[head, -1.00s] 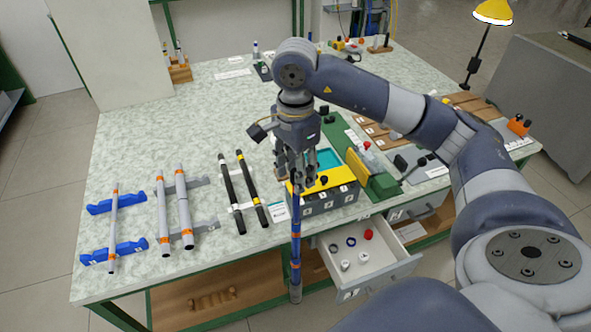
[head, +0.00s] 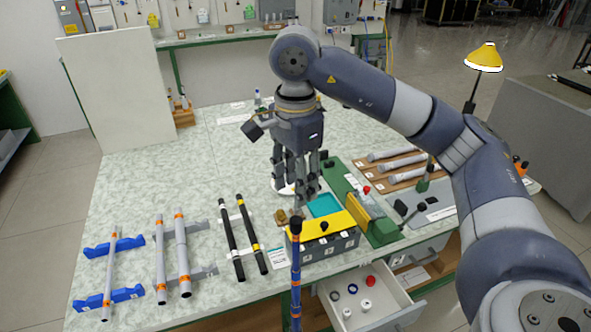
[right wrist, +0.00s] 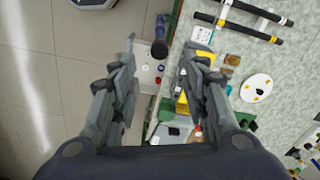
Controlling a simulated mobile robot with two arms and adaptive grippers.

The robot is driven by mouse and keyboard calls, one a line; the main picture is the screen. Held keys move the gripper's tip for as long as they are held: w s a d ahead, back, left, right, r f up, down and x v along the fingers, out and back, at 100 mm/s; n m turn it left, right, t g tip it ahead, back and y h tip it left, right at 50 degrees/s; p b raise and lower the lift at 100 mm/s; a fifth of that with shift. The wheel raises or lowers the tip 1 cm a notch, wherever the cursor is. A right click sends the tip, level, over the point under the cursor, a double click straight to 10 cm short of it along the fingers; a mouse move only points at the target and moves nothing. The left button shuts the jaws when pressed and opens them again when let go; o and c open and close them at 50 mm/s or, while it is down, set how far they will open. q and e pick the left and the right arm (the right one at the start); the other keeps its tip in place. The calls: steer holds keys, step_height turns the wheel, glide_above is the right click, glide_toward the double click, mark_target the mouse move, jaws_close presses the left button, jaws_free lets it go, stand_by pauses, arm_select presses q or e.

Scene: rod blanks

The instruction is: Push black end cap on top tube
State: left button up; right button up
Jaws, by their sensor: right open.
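A blue tube (head: 296,275) with orange bands stands upright at the table's front edge. A black end cap (head: 295,225) sits at its top; how deep it is seated I cannot tell. The cap also shows in the right wrist view (right wrist: 159,50), between the fingers in the picture, with the blue tube beyond it. My right gripper (head: 299,198) is open and empty. In the head view its fingertips appear just above the cap, apart from it. The tube's lower end is cut off in the head view. My left gripper is not in view.
An open drawer (head: 392,318) with caps and rings is right of the tube. A grey bin with a yellow top (head: 335,224) stands behind it.

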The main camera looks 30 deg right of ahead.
steer(key=shift+r, duration=1.15)
steer(key=shift+a, duration=0.1)
